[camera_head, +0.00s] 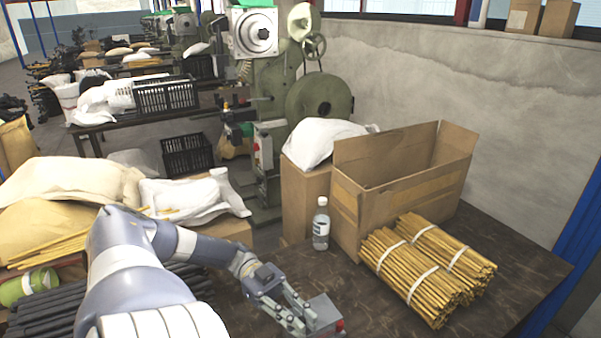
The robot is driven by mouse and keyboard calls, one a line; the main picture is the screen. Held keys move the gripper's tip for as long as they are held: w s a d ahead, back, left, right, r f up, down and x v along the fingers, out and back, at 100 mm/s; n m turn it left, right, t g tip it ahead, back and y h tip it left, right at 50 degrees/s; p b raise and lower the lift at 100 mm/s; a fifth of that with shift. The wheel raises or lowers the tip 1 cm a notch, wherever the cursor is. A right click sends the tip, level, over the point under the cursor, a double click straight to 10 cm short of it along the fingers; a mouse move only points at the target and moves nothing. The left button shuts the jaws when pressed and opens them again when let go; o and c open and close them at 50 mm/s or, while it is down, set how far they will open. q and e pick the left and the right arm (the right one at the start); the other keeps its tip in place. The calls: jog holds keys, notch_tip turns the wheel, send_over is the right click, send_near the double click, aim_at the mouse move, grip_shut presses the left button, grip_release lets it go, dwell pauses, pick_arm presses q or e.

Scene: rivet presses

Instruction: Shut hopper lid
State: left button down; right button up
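A green rivet press (275,90) stands behind the table, with a grey round-faced unit (254,33) and a cream bowl-shaped part (302,21) at its top. The bowl-shaped part may be the hopper; I cannot make out its lid or whether it is open. My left gripper (304,318) is low at the front of the dark table, far from the press. Its fingers look apart, with the tips beside a small grey box with a red part (325,312); I see no clear grip on it. My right gripper is not in view.
An open cardboard box (400,185), a clear bottle (321,224) and strapped bundles of yellow rods (430,268) stand on the table (500,225). A white sack (322,140) lies on another carton (306,198). The table's right side is clear.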

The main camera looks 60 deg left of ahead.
pick_arm(q)
jog(key=c, duration=1.5)
grip_release()
jog(key=shift+a, duration=0.1)
jog(key=shift+s+a, duration=0.2)
jog(key=shift+a, duration=1.05)
jog(key=shift+s+a, duration=0.2)
jog(key=shift+a, duration=1)
jog(key=shift+s+a, duration=0.2)
jog(key=shift+a, duration=1.05)
jog(key=shift+d+f, duration=0.1)
